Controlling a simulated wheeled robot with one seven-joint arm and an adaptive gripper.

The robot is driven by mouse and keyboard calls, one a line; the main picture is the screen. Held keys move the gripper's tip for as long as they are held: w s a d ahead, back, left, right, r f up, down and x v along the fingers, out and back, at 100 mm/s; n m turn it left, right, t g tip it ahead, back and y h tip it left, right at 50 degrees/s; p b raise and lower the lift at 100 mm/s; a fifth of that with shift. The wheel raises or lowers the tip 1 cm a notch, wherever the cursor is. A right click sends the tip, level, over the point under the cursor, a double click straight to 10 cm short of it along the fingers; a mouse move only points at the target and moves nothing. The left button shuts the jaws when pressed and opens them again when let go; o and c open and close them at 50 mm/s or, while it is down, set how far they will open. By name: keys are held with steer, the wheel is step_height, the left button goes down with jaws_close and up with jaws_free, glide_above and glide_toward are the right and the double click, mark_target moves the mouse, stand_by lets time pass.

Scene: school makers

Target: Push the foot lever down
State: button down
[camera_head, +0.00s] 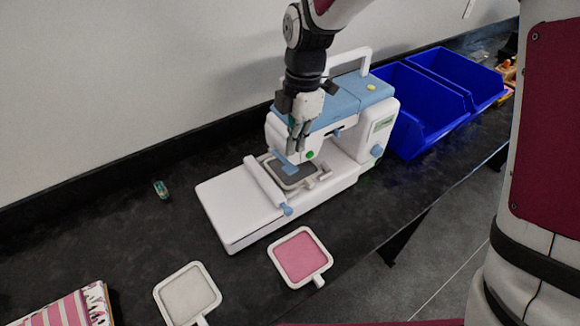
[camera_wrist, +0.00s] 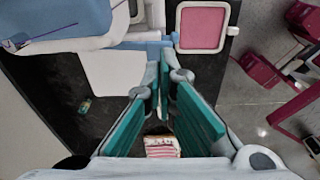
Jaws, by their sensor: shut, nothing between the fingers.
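The white and light-blue sewing machine (camera_head: 340,130) stands on the dark counter; part of it shows in the wrist view (camera_wrist: 60,20). A small light-blue lever-like piece (camera_head: 281,161) sits under its head, beside my fingertips; I cannot tell for sure that it is the foot lever. My gripper (camera_head: 298,148) points down in front of the machine's head, with its fingers shut and empty. In the wrist view the fingertips (camera_wrist: 168,76) are close together near a light-blue part (camera_wrist: 150,37). Whether they touch it is not clear.
A grey hoop (camera_head: 292,173) lies on the machine bed. A pink hoop (camera_head: 300,257) and a white hoop (camera_head: 187,294) lie on the counter in front. Blue bins (camera_head: 425,115) stand right of the machine. A small green item (camera_head: 161,189) and striped fabric (camera_head: 68,308) are at left.

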mark_target(293, 167)
steer(key=shift+s+a+f+b, duration=0.1)
steer(key=shift+f+b, duration=0.2)
steer(key=shift+f, duration=0.8)
steer(key=shift+s+a+f+b, duration=0.1)
steer(key=shift+f+b, duration=0.2)
steer(key=shift+f, duration=0.8)
steer(key=shift+w+f+b, duration=0.1)
steer(key=shift+f+b, duration=0.65)
steer(key=shift+f, duration=1.3)
steer(key=shift+r, duration=0.1)
steer(key=d, duration=0.1)
steer(key=w+d+r, duration=0.1)
steer(key=shift+w+d, duration=0.25)
steer(key=shift+d, duration=0.05)
